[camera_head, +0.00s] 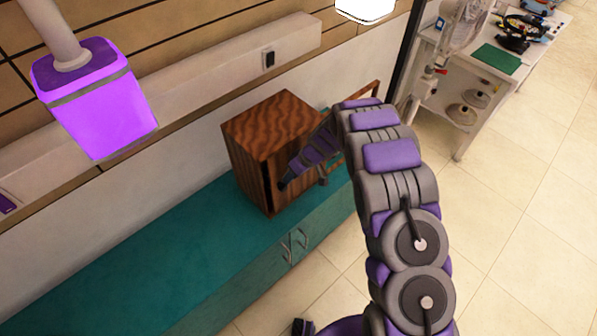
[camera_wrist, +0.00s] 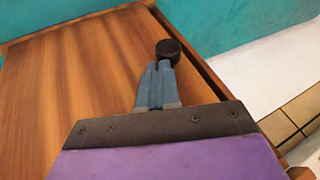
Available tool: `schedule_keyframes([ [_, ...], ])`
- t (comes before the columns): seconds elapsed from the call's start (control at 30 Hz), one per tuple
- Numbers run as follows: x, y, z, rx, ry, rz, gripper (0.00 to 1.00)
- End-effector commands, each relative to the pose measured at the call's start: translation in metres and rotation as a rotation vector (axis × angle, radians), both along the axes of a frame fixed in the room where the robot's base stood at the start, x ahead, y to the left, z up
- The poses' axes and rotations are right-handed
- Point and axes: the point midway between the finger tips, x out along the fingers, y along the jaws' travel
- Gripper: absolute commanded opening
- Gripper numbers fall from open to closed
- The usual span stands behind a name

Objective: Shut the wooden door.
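The wooden cabinet (camera_head: 270,125) stands on a teal counter in the head view. Its front faces the lower right and is partly hidden by my arm. In the head view my gripper (camera_head: 285,181) is at the cabinet's front.
The teal counter (camera_head: 130,275) is clear to the left of the cabinet. A white wall ledge (camera_head: 225,70) runs behind it. A purple lamp-like object (camera_head: 95,105) hangs at upper left. A white desk (camera_head: 470,75) stands at upper right. Tiled floor (camera_head: 530,230) is open at right.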

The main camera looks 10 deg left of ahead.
Motion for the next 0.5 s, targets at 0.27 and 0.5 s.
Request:
schedule_keyframes([
  [0.27,-0.027,0.018,-0.004,-0.009,0.004,0.003,0.0],
  [0.5,-0.03,0.023,-0.003,-0.009,0.004,0.002,0.0],
])
